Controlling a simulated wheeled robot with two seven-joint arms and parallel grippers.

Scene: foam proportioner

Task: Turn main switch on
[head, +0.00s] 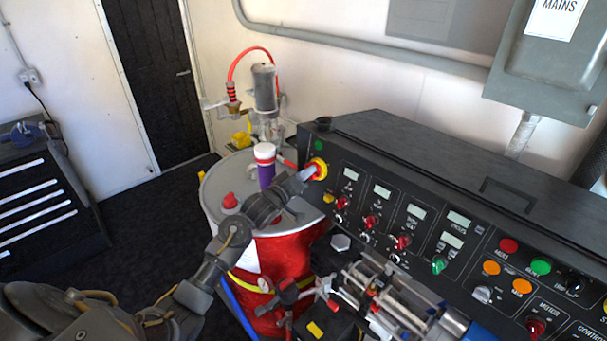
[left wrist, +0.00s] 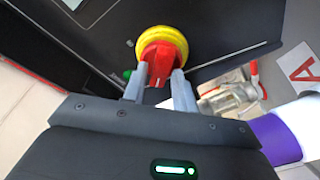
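The main switch is a red knob on a yellow round base at the left end of the black control panel (head: 318,168). In the left wrist view the red knob (left wrist: 159,60) sits between the two grey fingers, with a white mark on its lower side. My left gripper (head: 306,174) reaches to the switch from the left, and its fingers (left wrist: 160,84) are on both sides of the knob, seemingly touching it. The fingers hide part of the switch in the head view. My right gripper is not in view.
A red and white drum (head: 222,190) with a purple and white tube (head: 265,165) stands below my left arm. Pipework and valves (head: 390,300) lie in front of the panel. The console (head: 430,165) carries several knobs, displays and buttons. A grey mains box (head: 550,75) hangs on the wall.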

